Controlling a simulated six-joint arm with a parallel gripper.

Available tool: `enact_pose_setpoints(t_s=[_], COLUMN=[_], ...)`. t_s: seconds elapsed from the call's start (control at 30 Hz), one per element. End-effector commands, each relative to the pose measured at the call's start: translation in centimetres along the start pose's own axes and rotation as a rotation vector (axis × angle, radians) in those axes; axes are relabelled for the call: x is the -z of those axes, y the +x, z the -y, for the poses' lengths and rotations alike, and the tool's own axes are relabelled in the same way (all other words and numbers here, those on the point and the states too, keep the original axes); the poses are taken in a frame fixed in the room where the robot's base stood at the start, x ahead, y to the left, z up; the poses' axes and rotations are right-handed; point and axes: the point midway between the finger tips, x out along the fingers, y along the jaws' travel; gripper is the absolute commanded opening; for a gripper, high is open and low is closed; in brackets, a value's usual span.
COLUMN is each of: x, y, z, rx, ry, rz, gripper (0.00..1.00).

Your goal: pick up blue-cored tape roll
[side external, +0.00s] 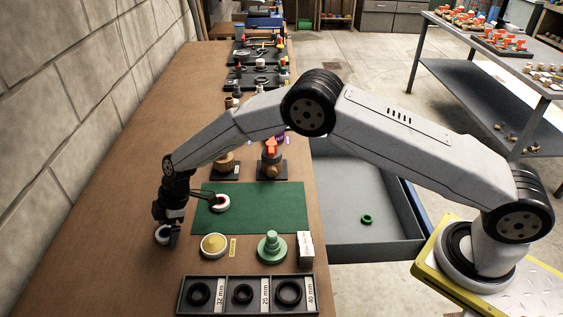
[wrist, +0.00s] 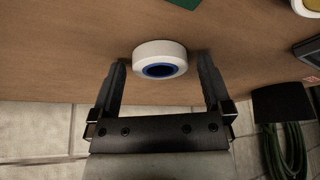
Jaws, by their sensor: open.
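The blue-cored tape roll (wrist: 160,52) is white with a blue inner ring and lies flat on the wooden bench. In the side view the tape roll (side external: 162,233) is at the bench's left side, partly hidden by my gripper (side external: 172,232). In the wrist view my gripper (wrist: 162,80) is open, with one finger on each side of the roll. The roll sits between and slightly beyond the fingertips.
A red-cored white roll (side external: 220,203) lies on the green mat (side external: 270,205). A labelled tray (side external: 248,311) holds black rings in front. The block wall (side external: 75,90) runs along the left.

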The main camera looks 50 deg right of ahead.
Motion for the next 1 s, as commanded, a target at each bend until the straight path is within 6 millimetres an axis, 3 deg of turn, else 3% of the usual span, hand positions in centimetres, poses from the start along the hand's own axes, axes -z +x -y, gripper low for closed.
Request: enact_pose_setpoints(t_s=[0.2, 0.47, 1.0], x=[0.0, 0.0, 0.5], y=[0.0, 0.0, -1.1], z=[0.0, 0.0, 0.0], rx=[0.0, 0.0, 0.0], ry=[0.0, 0.0, 0.0], rz=[0.0, 0.0, 0.0], gripper=[1.0, 0.17, 0.17])
